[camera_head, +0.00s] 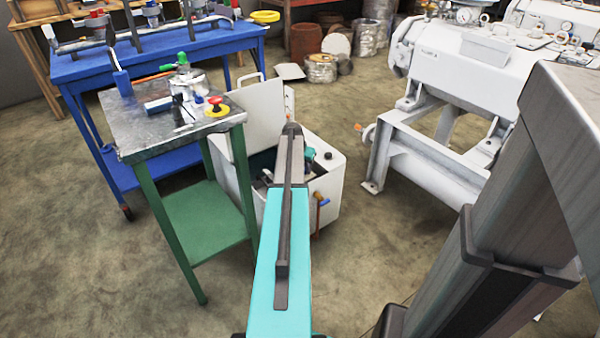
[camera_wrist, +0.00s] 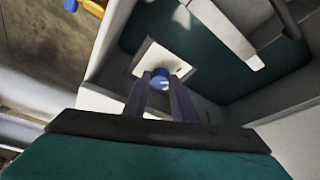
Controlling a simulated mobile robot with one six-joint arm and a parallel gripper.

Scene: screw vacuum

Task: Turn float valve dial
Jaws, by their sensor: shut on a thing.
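A blue float valve dial (camera_wrist: 160,77) sits on a pale square plate (camera_wrist: 172,60) inside an open white box. In the wrist view, the two dark fingers of my gripper (camera_wrist: 161,88) reach down to the dial and are shut on it. A light mark shows on the dial's near side, between the fingers. In the head view, the white box (camera_head: 326,185) stands on the floor with its lid (camera_head: 262,115) raised. My teal arm reaches over the box and hides the dial and the fingertips there.
A green-legged metal table (camera_head: 150,128) with small parts stands close to the left of the box. A large white machine (camera_head: 465,85) stands to the right. Clear floor lies between it and the box.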

